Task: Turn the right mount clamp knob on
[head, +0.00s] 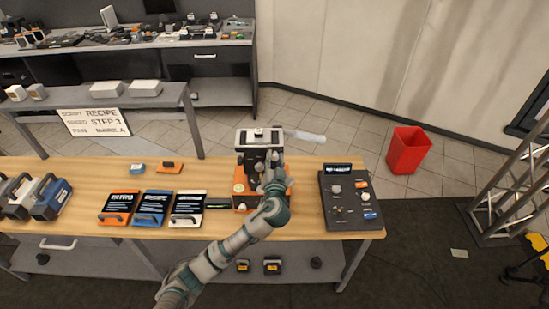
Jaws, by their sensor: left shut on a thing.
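The mount device (259,138), a dark and white unit on an orange base, stands upright on the wooden table. Small pale knobs show at its left side, one low on the base (239,188). My left arm reaches in from the bottom. My left gripper (272,174) is at the right front of the device, with its fingers shut on a small part there. This part is where the right mount clamp knob sits, but the fingers hide it and its turn position cannot be seen. My right gripper is not in view.
A dark panel (338,215) with small knobs lies to the right of the device. Orange, blue and white cases (151,208) lie to the left. A red bin (408,150) stands on the floor behind right. A shelf with a recipe sign (93,122) is at the back left.

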